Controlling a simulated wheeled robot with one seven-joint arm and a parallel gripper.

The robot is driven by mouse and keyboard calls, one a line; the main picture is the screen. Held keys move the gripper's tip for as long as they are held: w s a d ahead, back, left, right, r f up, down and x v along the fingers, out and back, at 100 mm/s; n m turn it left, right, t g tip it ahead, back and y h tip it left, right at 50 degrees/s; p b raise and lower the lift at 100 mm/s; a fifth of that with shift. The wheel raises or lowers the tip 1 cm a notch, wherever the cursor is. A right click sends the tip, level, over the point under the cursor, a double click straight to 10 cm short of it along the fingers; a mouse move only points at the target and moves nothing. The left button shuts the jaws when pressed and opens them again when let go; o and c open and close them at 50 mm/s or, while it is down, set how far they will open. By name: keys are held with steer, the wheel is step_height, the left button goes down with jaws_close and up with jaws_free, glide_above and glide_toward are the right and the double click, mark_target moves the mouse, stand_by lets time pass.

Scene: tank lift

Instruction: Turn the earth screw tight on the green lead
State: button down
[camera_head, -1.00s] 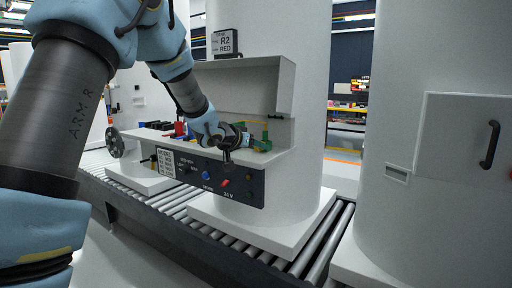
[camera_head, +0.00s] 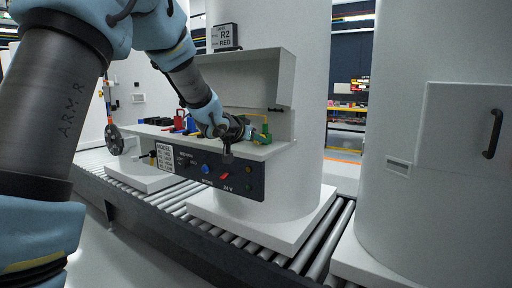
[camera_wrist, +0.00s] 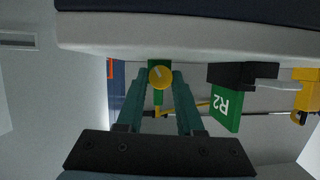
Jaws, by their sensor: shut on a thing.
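The earth screw has a round yellow head (camera_wrist: 160,76) with a slot, in the upper middle of the wrist view. A green part (camera_wrist: 158,97) shows around and below it. My gripper (camera_wrist: 159,82) has its two teal fingers closed on either side of the yellow head. In the head view my gripper (camera_head: 244,130) is over the white shelf, beside a green and yellow fitting (camera_head: 264,134). The contact at the screw is hidden there by the gripper. A yellow lead (camera_wrist: 200,105) runs behind the fingers in the wrist view.
A green tag marked R2 (camera_wrist: 228,104) hangs from a black holder close right of the fingers. A dark switch panel (camera_head: 190,165) fronts the white shelf (camera_head: 275,150). Red and blue parts (camera_head: 181,121) stand to its left. The tank stands on a roller conveyor (camera_head: 320,245).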

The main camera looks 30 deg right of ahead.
steer(key=b, duration=0.1)
steer(key=m+t+b, duration=0.1)
steer(key=b, duration=0.1)
steer(key=shift+s+d+f+b, duration=0.1)
steer(key=shift+f+b, duration=0.2)
steer(key=shift+f, duration=0.05)
steer(key=shift+r+m+y+b, duration=0.2)
steer(key=shift+m+y+b, duration=0.25)
steer(key=shift+b, duration=0.2)
steer(key=shift+r, duration=0.1)
steer(key=c, duration=0.5)
jaws_free()
steer(key=shift+c, duration=0.2)
